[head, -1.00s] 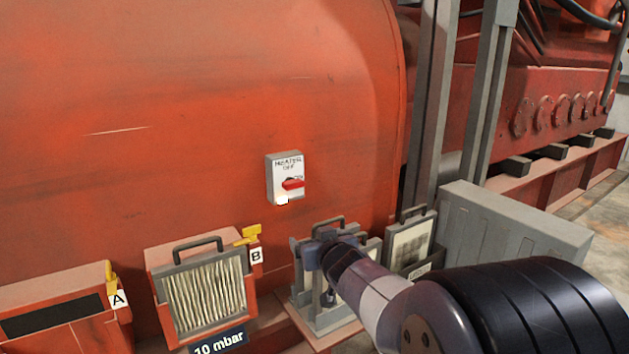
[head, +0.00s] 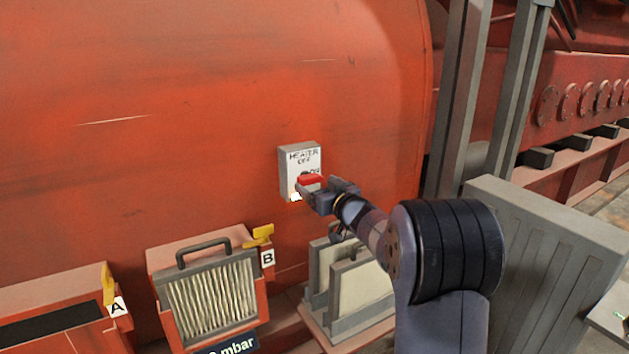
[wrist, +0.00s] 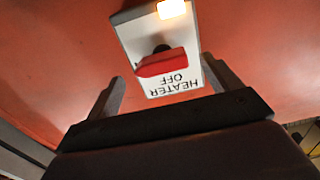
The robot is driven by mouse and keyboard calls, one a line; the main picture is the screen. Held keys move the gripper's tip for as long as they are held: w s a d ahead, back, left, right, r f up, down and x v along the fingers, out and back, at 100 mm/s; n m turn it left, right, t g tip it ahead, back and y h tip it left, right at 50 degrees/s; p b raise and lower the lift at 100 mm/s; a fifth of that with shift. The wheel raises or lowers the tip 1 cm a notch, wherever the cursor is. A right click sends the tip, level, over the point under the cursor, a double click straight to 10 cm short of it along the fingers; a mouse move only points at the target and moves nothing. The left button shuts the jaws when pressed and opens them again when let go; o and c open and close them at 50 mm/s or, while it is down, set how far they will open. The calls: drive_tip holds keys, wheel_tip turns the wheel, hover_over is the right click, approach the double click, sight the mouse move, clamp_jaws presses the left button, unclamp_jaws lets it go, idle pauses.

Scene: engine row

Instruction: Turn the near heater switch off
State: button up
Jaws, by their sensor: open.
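The heater switch (head: 286,172) is a pale box on the red engine wall, labelled HEATER OFF at its top. Its red handle (head: 310,180) lies roughly level, and a small lamp (head: 295,197) glows at its lower edge. In the wrist view the box face (wrist: 140,35) appears upside down, with the red handle (wrist: 162,66) crosswise and the lamp (wrist: 171,9) lit. My gripper (head: 322,191) is open at the handle. In the wrist view the fingers of my gripper (wrist: 163,72) show to either side of the handle; contact cannot be told.
Below stand a framed filter (head: 210,297) in a red housing, yellow levers marked A (head: 108,285) and B (head: 262,236), and grey panels (head: 350,292) in a rack. A grey cabinet (head: 530,255) and upright posts (head: 458,95) stand right. The wall left of the switch is clear.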

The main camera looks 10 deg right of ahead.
sight(310, 178)
drive_tip(key=shift+x, duration=1.45)
drive_tip(key=c, duration=1)
